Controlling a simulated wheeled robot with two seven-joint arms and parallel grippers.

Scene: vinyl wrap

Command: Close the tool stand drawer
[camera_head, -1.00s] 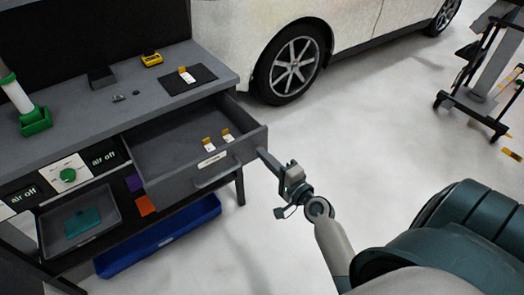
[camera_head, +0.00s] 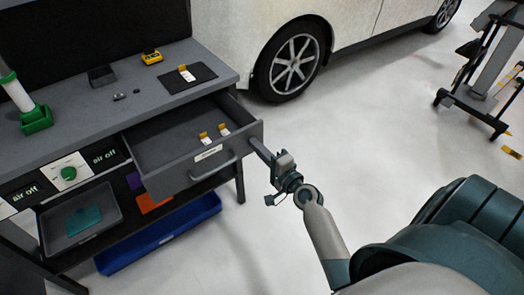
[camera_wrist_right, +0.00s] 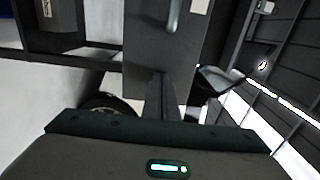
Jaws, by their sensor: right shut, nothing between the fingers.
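The grey tool stand drawer (camera_head: 190,178) is pulled partway out of the stand in the head view. Its front has a bar handle and a white label. Two small yellow and white items (camera_head: 213,135) lie inside. My right gripper (camera_head: 256,147) is shut and empty, its fingertips at the right end of the drawer front, seemingly touching it. In the right wrist view the closed fingers (camera_wrist_right: 160,90) point at the drawer front (camera_wrist_right: 148,45), with the handle close by. My left gripper is not in view.
The stand's worktop (camera_head: 75,125) holds a green tool holder (camera_head: 37,121), a dark mat (camera_head: 195,78) and a yellow device (camera_head: 152,58). A blue bin (camera_head: 160,236) sits below the drawer. A white car (camera_head: 300,40) stands behind.

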